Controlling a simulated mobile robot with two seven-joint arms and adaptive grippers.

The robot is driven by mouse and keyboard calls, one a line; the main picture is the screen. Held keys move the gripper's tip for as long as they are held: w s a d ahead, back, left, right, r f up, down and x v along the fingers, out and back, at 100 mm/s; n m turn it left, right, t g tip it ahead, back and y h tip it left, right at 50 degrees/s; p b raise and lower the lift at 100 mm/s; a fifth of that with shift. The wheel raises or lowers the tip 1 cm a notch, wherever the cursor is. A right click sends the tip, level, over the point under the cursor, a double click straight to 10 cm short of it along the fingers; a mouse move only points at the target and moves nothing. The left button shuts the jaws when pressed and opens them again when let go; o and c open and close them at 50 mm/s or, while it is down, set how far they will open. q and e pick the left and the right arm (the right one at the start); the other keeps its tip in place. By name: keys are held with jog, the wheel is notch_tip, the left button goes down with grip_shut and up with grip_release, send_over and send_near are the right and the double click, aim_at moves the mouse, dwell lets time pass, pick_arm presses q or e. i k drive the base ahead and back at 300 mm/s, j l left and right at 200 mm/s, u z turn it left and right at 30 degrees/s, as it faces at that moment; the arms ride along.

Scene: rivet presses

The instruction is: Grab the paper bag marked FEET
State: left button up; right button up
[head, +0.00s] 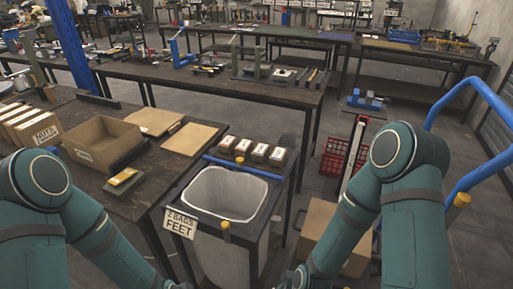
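A white sign reading "2 BAGS FEET" (180,223) hangs at the front left corner of a dark frame. The frame holds a pale, open-topped bin (228,192) that looks empty inside. Several small brown packets with white labels (243,146) stand in a row on the bench behind the bin. Their labels are too small to read, so I cannot tell which one is marked FEET. My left arm comes in at the lower left and my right arm at the lower right.
An open cardboard box (103,140), a flat brown piece (190,138) and a box marked like "NUTS" (40,133) are on the left bench. A blue bar (242,168) spans behind the bin. A cardboard box (318,222) and a blue rail (470,180) are at the right.

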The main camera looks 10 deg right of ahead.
aim_at(277, 158)
jog(key=l+z, duration=0.1)
jog(key=z, duration=0.3)
jog(key=i+z, duration=0.15)
jog(key=z, duration=0.25)
jog(key=i+z, duration=0.1)
jog(key=z, duration=0.3)
jog(key=i+z, duration=0.1)
jog(key=z, duration=0.25)
jog(key=i, duration=0.25)
